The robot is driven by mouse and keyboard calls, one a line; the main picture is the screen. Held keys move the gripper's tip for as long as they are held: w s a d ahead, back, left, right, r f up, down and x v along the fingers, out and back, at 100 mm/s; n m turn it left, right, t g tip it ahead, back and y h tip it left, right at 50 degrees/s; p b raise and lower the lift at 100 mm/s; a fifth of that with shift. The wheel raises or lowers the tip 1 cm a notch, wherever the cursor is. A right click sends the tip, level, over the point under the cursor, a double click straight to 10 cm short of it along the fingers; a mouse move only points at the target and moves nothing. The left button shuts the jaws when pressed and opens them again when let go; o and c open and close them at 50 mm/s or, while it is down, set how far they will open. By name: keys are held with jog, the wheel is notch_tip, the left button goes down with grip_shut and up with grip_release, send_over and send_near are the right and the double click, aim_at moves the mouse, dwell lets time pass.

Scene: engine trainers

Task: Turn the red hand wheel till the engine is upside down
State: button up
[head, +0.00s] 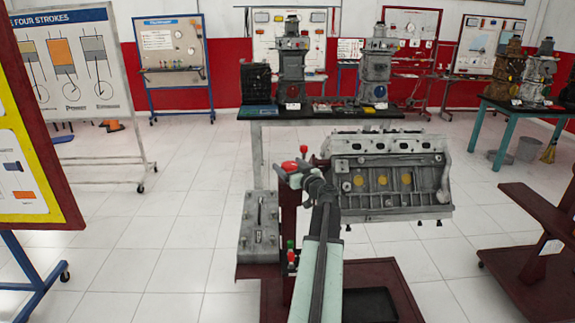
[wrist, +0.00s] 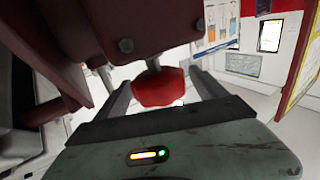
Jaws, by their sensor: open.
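The grey engine (head: 390,180) hangs on the dark red stand to the right of my arm. A row of round yellow plugs shows on its side. A red hand wheel (head: 290,166) shows at the stand's near left, beside my gripper (head: 298,176). In the wrist view the red wheel (wrist: 160,88) sits on a short shaft below a dark red bracket. My open gripper (wrist: 156,78) has one finger on each side of the wheel. Gaps seem to show at both sides, but contact is hard to tell.
A smaller red knob (head: 303,149) stands just above the wheel. A black-topped table (head: 340,112) with engine models stands behind.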

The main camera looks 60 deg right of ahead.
jog(key=shift+x, duration=1)
jog(key=shift+s, duration=0.1)
jog(key=c, duration=1.4)
jog(key=shift+m+h, duration=0.3)
jog(key=shift+h, duration=0.2)
